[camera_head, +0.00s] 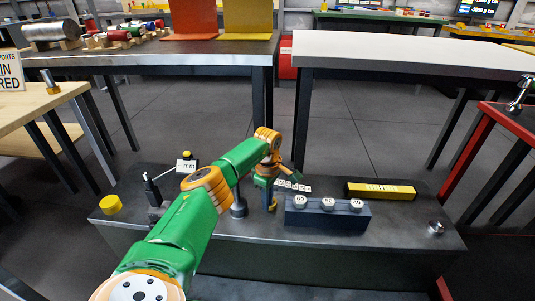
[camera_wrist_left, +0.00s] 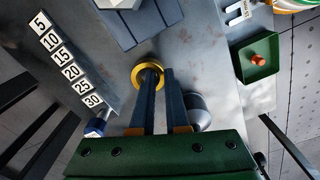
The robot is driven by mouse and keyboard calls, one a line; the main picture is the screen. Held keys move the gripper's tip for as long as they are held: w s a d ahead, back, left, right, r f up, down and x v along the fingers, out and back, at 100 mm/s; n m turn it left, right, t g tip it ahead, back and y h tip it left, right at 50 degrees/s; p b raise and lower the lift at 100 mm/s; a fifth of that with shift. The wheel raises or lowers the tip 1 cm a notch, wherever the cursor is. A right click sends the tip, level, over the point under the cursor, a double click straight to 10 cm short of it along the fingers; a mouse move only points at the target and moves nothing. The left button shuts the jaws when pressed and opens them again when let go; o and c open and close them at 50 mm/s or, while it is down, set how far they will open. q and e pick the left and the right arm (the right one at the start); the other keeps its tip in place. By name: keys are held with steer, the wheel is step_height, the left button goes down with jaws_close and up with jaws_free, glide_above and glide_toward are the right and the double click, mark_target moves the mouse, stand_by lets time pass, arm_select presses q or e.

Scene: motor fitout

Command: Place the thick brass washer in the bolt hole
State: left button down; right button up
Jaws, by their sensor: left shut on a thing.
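The thick brass washer (camera_wrist_left: 147,76) is a yellow ring at the fingertips of my left gripper (camera_wrist_left: 160,78) in the left wrist view. The two dark fingers are shut on it. In the head view my left gripper (camera_head: 270,196) points down over the dark workbench, left of the blue block. The head view shows a small yellow bit at the fingertips, too small to make out well. I cannot make out the bolt hole in either view. My right gripper is not in view.
The blue block (camera_head: 327,213) with several round silver tops stands right of my left gripper. White number tags (camera_head: 292,186) lie behind it. A green tray (camera_wrist_left: 257,72) holds an orange piece. A yellow cylinder (camera_head: 111,204) stands at the bench's left.

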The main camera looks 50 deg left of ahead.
arm_select(q)
steer(key=shift+f, duration=0.65)
steer(key=shift+r, duration=0.1)
